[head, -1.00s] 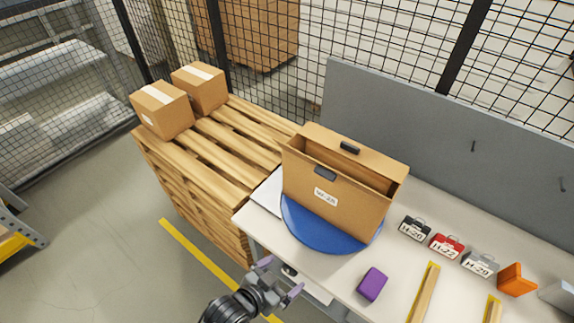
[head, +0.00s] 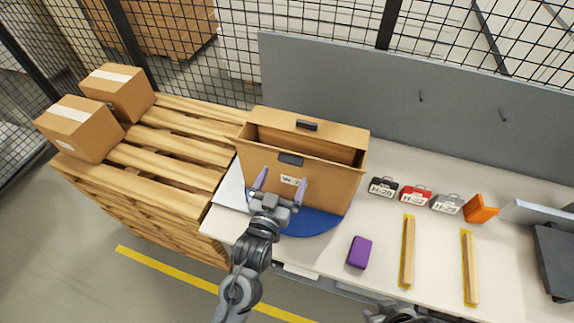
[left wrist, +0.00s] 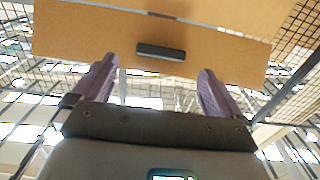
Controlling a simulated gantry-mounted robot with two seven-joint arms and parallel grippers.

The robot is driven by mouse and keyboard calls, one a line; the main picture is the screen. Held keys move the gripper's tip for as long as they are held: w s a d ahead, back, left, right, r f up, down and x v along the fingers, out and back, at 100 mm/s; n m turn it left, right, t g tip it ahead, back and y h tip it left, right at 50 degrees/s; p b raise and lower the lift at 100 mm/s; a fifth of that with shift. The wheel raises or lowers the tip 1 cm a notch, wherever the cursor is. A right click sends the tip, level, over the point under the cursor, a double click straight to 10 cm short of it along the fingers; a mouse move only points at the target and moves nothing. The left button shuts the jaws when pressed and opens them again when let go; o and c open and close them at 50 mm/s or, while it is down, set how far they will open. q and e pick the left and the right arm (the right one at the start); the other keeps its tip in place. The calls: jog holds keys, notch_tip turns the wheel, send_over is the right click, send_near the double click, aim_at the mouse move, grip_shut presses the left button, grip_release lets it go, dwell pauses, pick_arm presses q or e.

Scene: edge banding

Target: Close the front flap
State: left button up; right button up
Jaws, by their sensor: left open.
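The cardboard box (head: 325,190) stands on a blue round turntable (head: 318,226) on the bench, with its top open. Its front flap (head: 262,152) carries a black handle (head: 290,159); another flap with a black handle (head: 307,125) stands at the back. My left gripper (head: 279,185) is open and empty, its lilac fingers pointing at the box front below the front flap's handle. In the left wrist view a cardboard flap (left wrist: 230,50) with a black handle (left wrist: 160,52) lies beyond and between the open fingers (left wrist: 155,82). I cannot tell whether they touch the box.
A pallet stack (head: 175,150) with two cartons is on the left. A purple block (head: 360,252), small labelled cases (head: 416,196), an orange piece (head: 481,208) and wooden strips (head: 407,250) lie on the bench right of the box. A grey panel (head: 350,100) stands behind.

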aim_at(291, 160)
pick_arm(q)
jog(key=shift+x, duration=2.4)
